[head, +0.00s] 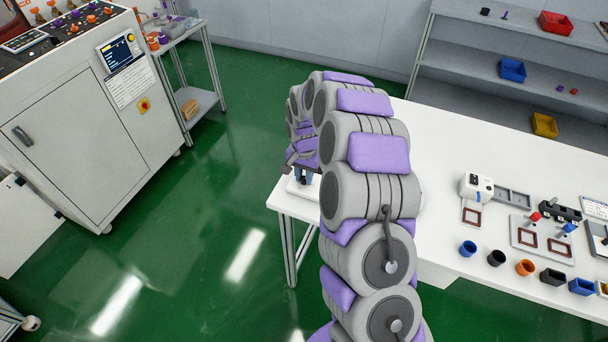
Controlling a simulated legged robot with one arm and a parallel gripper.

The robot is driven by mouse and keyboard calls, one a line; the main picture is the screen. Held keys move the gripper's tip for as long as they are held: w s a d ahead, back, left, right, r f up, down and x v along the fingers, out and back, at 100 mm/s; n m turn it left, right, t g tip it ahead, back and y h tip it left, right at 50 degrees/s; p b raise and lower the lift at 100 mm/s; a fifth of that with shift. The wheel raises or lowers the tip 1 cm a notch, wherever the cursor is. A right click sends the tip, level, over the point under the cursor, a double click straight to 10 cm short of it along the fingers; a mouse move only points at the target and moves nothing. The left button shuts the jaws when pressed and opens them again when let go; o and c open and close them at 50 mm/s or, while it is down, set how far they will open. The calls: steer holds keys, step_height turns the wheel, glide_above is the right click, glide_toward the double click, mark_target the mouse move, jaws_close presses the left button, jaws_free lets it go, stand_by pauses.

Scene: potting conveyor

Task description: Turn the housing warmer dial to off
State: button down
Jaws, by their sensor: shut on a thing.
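My gripper (303,174) is at the near left corner of the white table, pointing down, partly hidden behind my own arm. Its fingertips are small and dark in the head view and come down at a flat white unit (296,190) on the table corner, likely the housing warmer. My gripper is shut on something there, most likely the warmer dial. The dial itself is hidden, so its setting cannot be read.
The white table (440,150) holds a small white device (476,187), fixtures and several coloured cups at the right. A grey shelf (510,60) with bins stands behind. A large cabinet (80,130) is at left. Green floor between is clear.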

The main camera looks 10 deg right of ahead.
steer(key=shift+r+n+p, duration=0.1)
steer(key=shift+n+p, duration=0.3)
steer(key=shift+p, duration=0.1)
steer(key=n+p, duration=0.2)
steer(key=n, duration=0.1)
steer(key=shift+p, duration=0.35)
steer(key=n+p, duration=0.2)
steer(key=n, duration=0.2)
steer(key=shift+p, duration=0.35)
steer(key=n+p, duration=0.1)
steer(key=n, duration=0.4)
steer(key=shift+p, duration=0.35)
steer(key=n, duration=0.5)
steer(key=shift+p, duration=0.4)
steer(key=c, duration=0.9)
jaws_free()
steer(key=shift+c, duration=0.2)
